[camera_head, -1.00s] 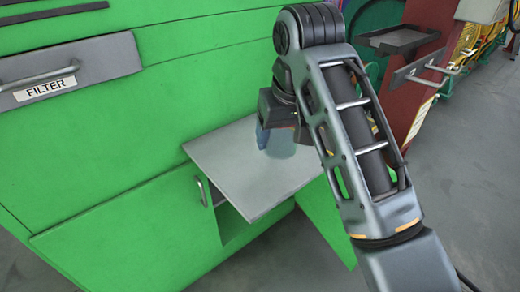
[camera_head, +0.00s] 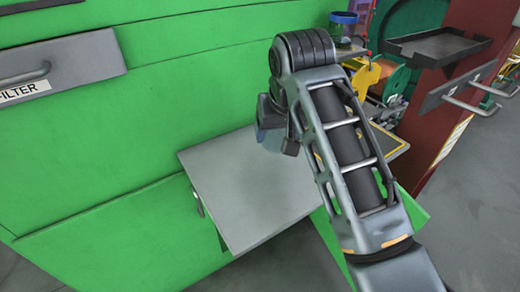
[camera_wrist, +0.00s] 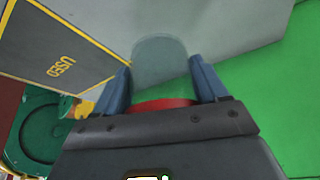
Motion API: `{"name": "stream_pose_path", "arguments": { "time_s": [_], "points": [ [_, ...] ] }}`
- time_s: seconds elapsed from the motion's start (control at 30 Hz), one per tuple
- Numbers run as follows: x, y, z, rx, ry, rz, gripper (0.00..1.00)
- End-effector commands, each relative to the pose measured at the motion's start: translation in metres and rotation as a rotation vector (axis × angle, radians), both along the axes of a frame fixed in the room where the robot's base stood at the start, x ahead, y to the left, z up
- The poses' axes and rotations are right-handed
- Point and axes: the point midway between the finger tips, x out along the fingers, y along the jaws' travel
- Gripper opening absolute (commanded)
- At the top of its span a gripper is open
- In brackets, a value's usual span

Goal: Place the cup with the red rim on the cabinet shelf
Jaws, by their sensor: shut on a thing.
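The cup with the red rim (camera_wrist: 165,104) is between the two blue fingers of my gripper (camera_wrist: 160,68) in the wrist view. Its pale, see-through body (camera_wrist: 160,50) points away from the palm, and the red rim lies close to the palm. The grey cabinet shelf (camera_head: 235,190) juts out from the green cabinet in the head view. My gripper (camera_head: 272,128) is over the shelf's far edge there, shut on the cup. My wrist mostly hides the cup in the head view. I cannot tell whether the cup touches the shelf.
The green cabinet (camera_head: 120,150) rises behind and left of the shelf. A dark surface with yellow edging and "USED" on it (camera_wrist: 60,60) lies beside the shelf. The shelf's front is bare.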

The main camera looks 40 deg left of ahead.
Motion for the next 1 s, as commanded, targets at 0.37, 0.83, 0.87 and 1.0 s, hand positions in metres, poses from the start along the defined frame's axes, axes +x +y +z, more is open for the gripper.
{"name": "stream_pose_path", "arguments": {
  "time_s": [0.37, 0.83, 0.87, 1.0],
  "points": [
    [-0.007, 0.044, -0.027, 0.001, 0.0, -0.001, 0.43],
    [-0.007, 0.044, -0.067, 0.001, 0.0, -0.001, 0.43],
    [-0.007, 0.044, -0.067, 0.001, 0.0, -0.001, 0.43],
    [-0.007, 0.044, -0.067, 0.0, 0.0, -0.001, 0.43]
  ]
}}
